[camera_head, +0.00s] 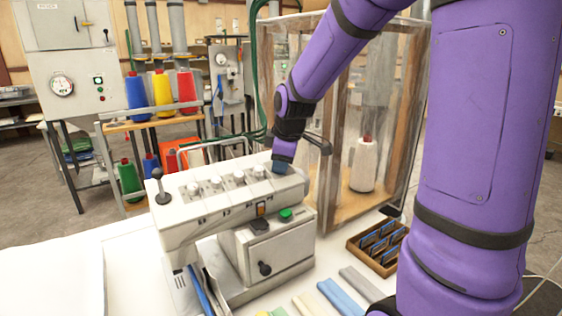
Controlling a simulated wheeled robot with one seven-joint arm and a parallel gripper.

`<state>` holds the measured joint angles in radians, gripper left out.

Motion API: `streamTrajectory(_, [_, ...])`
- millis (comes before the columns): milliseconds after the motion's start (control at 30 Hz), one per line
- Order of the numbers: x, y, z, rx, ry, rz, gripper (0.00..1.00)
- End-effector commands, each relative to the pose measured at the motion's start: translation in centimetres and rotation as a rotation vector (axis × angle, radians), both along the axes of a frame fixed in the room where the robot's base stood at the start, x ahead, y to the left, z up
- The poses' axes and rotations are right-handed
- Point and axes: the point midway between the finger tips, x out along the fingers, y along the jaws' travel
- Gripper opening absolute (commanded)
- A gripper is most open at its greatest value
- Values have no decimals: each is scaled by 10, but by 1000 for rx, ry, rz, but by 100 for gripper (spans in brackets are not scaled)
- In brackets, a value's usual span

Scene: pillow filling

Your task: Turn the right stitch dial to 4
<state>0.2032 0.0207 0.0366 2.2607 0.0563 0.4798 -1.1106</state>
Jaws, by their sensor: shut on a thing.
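The white sewing machine (235,205) stands on a white table. A row of several pale dials runs along its top, with one dial (239,177) near the middle of the row. My gripper (280,167) is at the right end of this row, reaching down from above. It is shut on the right stitch dial, which my gripper hides. The dial's numbers and pointer are too small or hidden to read.
A black lever (160,186) rises from the machine's left end. A glazed wooden cabinet (325,150) stands close behind, holding a white thread cone (364,165). A wooden tray (378,246) and folded cloths (345,297) lie to the right and front.

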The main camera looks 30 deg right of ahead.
Motion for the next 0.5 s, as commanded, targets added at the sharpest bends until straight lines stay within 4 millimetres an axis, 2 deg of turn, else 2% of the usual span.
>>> streamTrajectory(500, [1,0,0,162,-1,-445,14])
